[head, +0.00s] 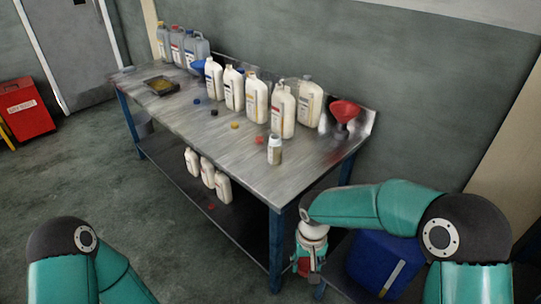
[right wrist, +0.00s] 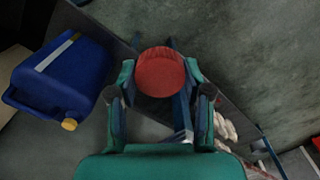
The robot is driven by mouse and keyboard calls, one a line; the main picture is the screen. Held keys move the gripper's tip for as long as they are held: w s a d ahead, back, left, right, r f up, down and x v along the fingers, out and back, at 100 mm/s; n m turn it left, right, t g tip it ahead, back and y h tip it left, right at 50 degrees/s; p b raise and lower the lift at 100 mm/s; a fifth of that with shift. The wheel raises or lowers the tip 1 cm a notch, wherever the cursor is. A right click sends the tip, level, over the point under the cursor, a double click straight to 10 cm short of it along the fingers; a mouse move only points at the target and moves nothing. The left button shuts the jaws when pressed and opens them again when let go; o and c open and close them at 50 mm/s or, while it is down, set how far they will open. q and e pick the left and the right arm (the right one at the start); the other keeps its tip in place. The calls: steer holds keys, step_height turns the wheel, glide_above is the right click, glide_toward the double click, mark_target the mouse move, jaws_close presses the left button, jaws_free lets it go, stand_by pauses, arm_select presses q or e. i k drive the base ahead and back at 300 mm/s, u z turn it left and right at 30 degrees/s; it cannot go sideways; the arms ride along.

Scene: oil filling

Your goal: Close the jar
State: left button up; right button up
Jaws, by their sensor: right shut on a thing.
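A small white jar (head: 275,150) with a label stands upright near the front right edge of the metal table; its top is too small to tell open from closed. My right gripper (head: 308,270) is low, off the table's right end, apart from the jar. It points downward. In the right wrist view my right gripper (right wrist: 161,80) is shut on a round red lid (right wrist: 160,72), held between its fingertips. The lid shows partly in the head view, too. A small red cap (head: 260,140) lies on the table beside the jar. My left gripper is out of view.
The metal table (head: 215,135) holds a row of white bottles (head: 257,100), a red funnel (head: 344,112) and several small caps. A blue canister (head: 378,262) stands below my right arm, and shows in the wrist view (right wrist: 62,78). White bottles (head: 207,173) stand on the lower shelf.

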mark_target(275, 144)
steer(key=z, duration=0.1)
steer(key=i, duration=1)
steer(key=u, duration=0.1)
